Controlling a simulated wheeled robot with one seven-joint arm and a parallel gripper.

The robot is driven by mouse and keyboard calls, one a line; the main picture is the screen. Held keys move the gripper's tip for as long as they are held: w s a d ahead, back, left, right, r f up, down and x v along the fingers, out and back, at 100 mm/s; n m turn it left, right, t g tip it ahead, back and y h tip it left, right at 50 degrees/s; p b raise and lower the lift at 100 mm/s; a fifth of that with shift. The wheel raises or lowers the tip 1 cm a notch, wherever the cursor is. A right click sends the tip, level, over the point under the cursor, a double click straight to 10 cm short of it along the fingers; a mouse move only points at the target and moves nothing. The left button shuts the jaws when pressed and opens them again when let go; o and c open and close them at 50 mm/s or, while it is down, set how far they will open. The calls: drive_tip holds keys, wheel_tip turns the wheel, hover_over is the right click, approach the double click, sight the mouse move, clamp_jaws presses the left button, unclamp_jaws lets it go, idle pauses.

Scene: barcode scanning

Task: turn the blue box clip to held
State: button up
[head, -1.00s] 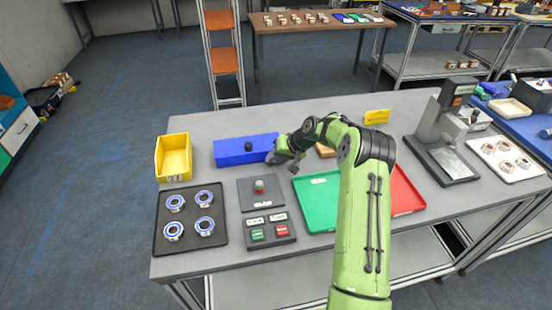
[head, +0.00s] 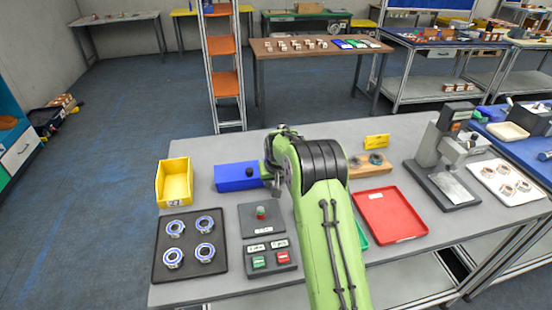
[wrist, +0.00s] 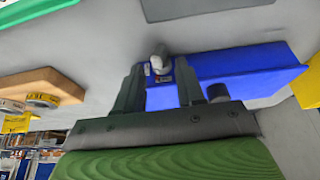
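A small whitish clip (wrist: 160,62) shows at the box's end, beside a small label. My gripper (wrist: 159,68) is open, one finger on either side of the clip in the picture, with gaps visible. I cannot tell whether it touches. In the head view, my gripper (head: 270,172) is at the box's right end, partly hidden by my arm.
A yellow bin (head: 173,200) and a black tray (head: 162,274) with ringed parts stand left. A button panel (head: 285,268) is in front of the box. A red tray (head: 398,232), wooden block (head: 357,171) and grey press (head: 432,172) stand right. My arm hides most of a green tray.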

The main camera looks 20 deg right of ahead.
drive_tip(key=s+a+r+p, duration=0.2)
drive_tip(key=s+a+r, duration=0.1)
drive_tip(key=s+r, duration=0.6)
drive_tip(key=s+a+r+n+p, duration=0.1)
drive_tip(key=s+a+r, duration=0.3)
drive_tip(key=s+r, duration=0.5)
wheel_tip(320, 180, up, 6)
drive_tip(key=shift+s+r+t+p, duration=0.2)
drive_tip(key=shift+t+p, duration=0.1)
drive_tip(key=shift+p, duration=0.15)
